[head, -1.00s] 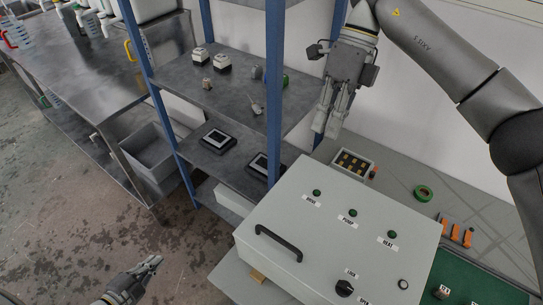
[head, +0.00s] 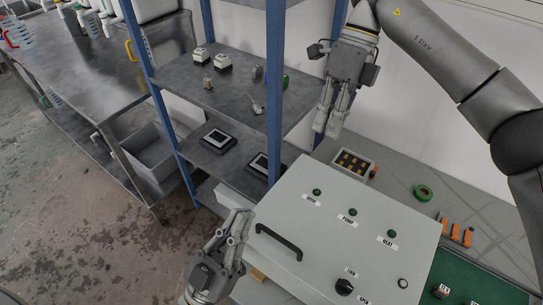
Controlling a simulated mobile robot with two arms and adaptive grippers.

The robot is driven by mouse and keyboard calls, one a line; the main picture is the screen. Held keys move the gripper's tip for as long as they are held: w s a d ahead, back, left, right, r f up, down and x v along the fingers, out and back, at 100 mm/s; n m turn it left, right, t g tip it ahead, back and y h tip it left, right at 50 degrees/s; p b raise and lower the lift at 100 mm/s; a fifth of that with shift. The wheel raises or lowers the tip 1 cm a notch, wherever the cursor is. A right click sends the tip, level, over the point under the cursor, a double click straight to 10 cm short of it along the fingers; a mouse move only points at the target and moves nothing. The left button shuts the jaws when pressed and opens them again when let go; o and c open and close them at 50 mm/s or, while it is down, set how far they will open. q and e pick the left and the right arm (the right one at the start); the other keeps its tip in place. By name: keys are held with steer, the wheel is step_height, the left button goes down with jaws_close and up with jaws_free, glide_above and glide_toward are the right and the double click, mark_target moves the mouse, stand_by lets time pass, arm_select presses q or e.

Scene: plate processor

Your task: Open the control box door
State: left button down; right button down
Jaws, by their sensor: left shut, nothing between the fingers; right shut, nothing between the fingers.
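The control box (head: 330,235) is a light grey cabinet at the lower right, with its door shut. A black bar handle (head: 279,242) sits at the left of its door. A black rotary knob (head: 344,287) is near the front edge. Green lamps with labels run along the far side. My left gripper (head: 241,222) is shut and empty, just left of the handle and apart from it as far as I can tell. My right gripper (head: 327,122) is shut and empty, raised above the far left corner of the box.
A shelf with blue posts (head: 276,90) stands behind and left of the box, holding small devices. Open floor (head: 90,230) is at the left.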

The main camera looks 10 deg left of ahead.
arm_select(q)
steer(key=x, duration=1.2)
steer(key=shift+w+d+r, duration=0.15)
steer(key=shift+w+r, duration=0.05)
steer(key=shift+w, duration=0.15)
arm_select(e)
steer(key=shift+w, duration=0.1)
steer(key=c, duration=2.2)
jaws_free()
steer(key=o, duration=0.7)
steer(key=shift+d+r, duration=0.1)
steer(key=shift+v, duration=5.8)
